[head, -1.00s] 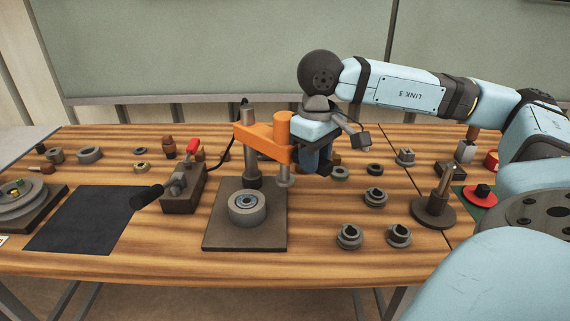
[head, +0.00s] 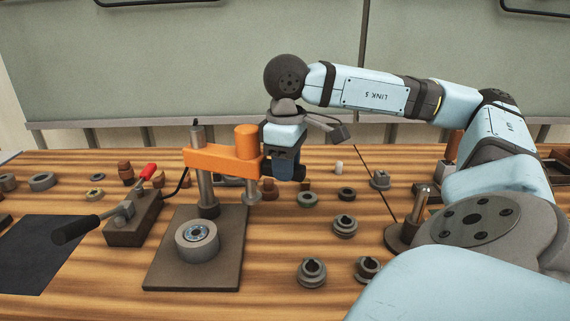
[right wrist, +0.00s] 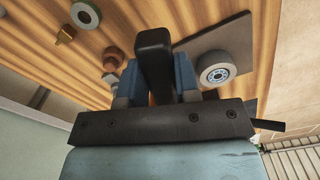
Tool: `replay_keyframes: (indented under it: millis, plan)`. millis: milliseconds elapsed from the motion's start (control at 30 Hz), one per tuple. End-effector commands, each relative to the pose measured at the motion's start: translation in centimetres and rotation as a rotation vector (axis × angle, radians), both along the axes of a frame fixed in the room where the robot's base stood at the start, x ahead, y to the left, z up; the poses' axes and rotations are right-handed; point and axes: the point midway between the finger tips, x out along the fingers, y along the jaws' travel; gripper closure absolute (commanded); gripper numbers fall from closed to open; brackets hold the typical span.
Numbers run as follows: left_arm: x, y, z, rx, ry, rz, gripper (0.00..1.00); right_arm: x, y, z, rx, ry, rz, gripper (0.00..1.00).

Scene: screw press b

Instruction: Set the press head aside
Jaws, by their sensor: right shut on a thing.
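The orange press head (head: 216,160) sits at the upper part of the grey column (head: 208,193), whose top pokes out above it. A thin grey rod (head: 251,189) hangs under its right end. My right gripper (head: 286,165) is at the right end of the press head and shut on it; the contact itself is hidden. The press base plate (head: 176,278) carries a grey ring-shaped part (head: 197,240), below the head. My left gripper is not in view.
A toggle clamp (head: 131,218) with a red-tipped lever and a black mat (head: 35,255) lie left of the press. Several grey collars, such as this one (head: 311,272), lie to the right. A post on a round foot (head: 411,220) stands near my right arm.

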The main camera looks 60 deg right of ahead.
Motion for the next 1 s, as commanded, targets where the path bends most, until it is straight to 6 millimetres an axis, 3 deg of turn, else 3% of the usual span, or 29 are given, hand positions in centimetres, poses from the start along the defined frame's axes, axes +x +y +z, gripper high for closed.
replay_keyframes:
  millis: [500, 533, 633, 1000]
  plan:
    - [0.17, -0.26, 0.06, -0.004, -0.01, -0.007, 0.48, -0.01, -0.04, 0.02, -0.001, 0.0, 0.007, 1.0]
    - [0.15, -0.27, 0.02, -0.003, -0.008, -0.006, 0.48, -0.01, -0.04, 0.02, -0.001, 0.0, 0.007, 0.66]
    - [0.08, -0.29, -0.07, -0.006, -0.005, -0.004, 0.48, -0.01, -0.03, 0.02, -0.001, 0.0, 0.007, 0.45]
    - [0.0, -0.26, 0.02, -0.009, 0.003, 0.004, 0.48, 0.01, -0.02, 0.64, -0.001, -0.001, 0.007, 0.45]
